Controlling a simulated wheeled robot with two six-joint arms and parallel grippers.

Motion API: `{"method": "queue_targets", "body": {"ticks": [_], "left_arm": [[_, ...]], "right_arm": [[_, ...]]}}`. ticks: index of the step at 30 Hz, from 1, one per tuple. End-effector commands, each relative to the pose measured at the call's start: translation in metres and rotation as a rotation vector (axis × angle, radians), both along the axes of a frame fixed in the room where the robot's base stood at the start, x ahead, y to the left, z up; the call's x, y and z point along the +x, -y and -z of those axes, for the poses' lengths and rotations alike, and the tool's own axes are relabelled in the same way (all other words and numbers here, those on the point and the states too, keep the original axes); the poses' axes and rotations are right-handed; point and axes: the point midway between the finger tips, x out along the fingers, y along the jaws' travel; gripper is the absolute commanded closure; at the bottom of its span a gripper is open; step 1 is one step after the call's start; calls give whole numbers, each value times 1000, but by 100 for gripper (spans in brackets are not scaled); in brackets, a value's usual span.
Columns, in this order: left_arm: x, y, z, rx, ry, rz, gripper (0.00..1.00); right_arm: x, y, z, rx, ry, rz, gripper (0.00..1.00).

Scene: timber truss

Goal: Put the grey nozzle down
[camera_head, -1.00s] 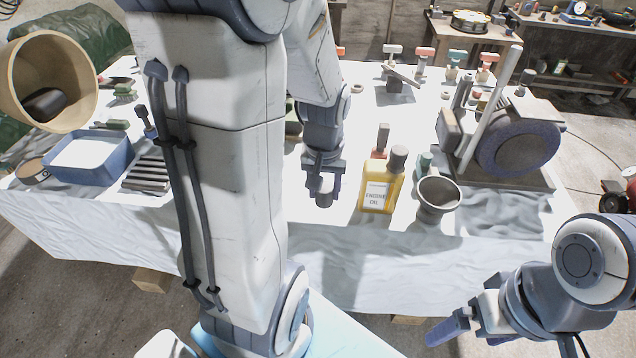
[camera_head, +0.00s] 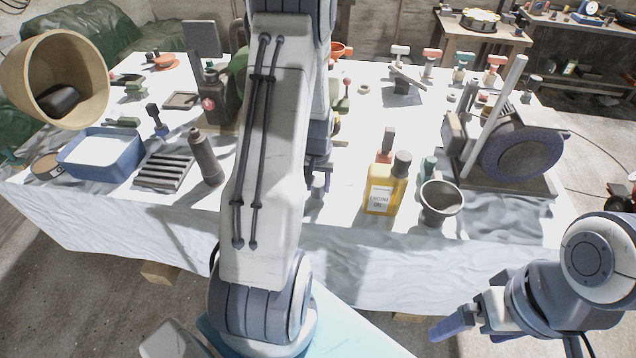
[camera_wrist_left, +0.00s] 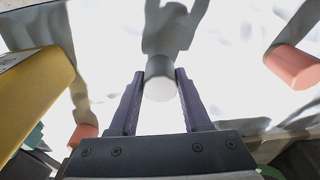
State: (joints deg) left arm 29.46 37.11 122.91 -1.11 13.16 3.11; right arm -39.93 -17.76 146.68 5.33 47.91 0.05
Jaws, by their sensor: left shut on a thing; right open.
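My left gripper (camera_head: 318,172) is shut on the grey nozzle (camera_head: 318,187), over the front part of the white-covered table (camera_head: 350,238). My arm link hides part of the gripper in the head view. In the left wrist view the nozzle (camera_wrist_left: 160,76) is a short grey cylinder with a pale round end, between the two fingers of the left gripper (camera_wrist_left: 158,92). A dark shadow falls on the cloth right by it. I cannot tell whether the nozzle touches the table. My right gripper (camera_head: 456,326) is open and empty, at the lower right, in front of the table.
A yellow engine oil bottle (camera_head: 384,188) and a grey funnel-like cup (camera_head: 440,203) stand right of the left gripper. A dark bottle (camera_head: 205,157), a slatted rack (camera_head: 163,171) and a blue tub (camera_head: 100,155) are to the left. A grinder-like machine (camera_head: 515,155) stands at right.

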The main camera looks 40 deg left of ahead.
Motion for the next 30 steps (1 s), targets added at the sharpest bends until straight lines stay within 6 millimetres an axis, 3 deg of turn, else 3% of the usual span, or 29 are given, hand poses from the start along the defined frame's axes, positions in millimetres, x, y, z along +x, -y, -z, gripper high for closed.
{"method": "queue_targets", "body": {"ticks": [14,15,16,25,30], "left_arm": [[0,0,11,1,1,0,100],[0,0,9,1,2,0,37],[0,0,9,1,2,0,25],[0,0,8,1,1,0,22],[1,0,-2,3,5,0,22]], "right_arm": [[0,0,3,0,0,0,3],[0,0,1,0,0,0,3],[0,0,1,0,0,0,3],[0,0,1,0,0,0,3],[0,0,0,0,0,0,3]]}}
